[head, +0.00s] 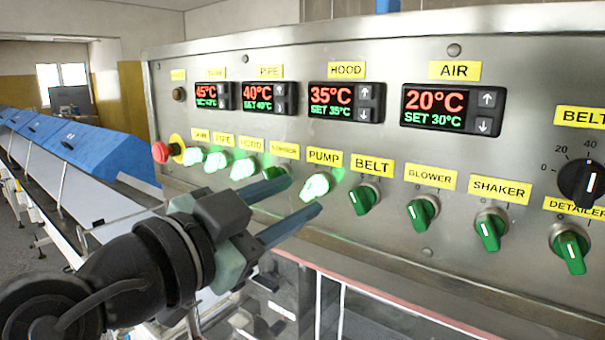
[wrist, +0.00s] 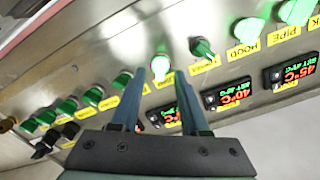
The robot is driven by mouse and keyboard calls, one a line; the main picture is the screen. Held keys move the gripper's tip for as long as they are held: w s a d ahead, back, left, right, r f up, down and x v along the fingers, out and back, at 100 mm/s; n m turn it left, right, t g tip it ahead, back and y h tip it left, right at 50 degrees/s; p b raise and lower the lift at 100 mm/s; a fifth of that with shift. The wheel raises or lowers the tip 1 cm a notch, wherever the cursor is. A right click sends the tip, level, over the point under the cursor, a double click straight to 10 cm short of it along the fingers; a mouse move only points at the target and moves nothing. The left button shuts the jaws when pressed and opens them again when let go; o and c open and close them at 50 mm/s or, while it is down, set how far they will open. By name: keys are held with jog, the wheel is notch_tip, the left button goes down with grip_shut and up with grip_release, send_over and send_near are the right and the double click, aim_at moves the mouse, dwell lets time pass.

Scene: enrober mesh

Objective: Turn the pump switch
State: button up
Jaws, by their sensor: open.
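The pump switch (head: 315,187) is a green knob under the yellow PUMP label (head: 324,158) on the steel panel. It glows bright green, and its handle looks tilted. My gripper (head: 303,196) is open, its two blue fingers pointing at the panel with the tips close to this knob, one on either side of it. In the wrist view the glowing pump switch (wrist: 160,66) shows between and beyond the open fingertips (wrist: 160,77). Nothing is held. I cannot tell whether a finger touches the knob.
An unlit knob (head: 275,172) sits left of the pump, partly behind a finger. The belt knob (head: 364,198) is close on the right, unlit. Several lit knobs stand further left, beside a red emergency button (head: 161,152). Temperature displays (head: 346,102) are above.

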aim_at(314, 188)
jog(key=shift+p+x, duration=0.4)
jog(key=shift+x, duration=1.05)
jog(key=shift+c, duration=0.3)
grip_shut()
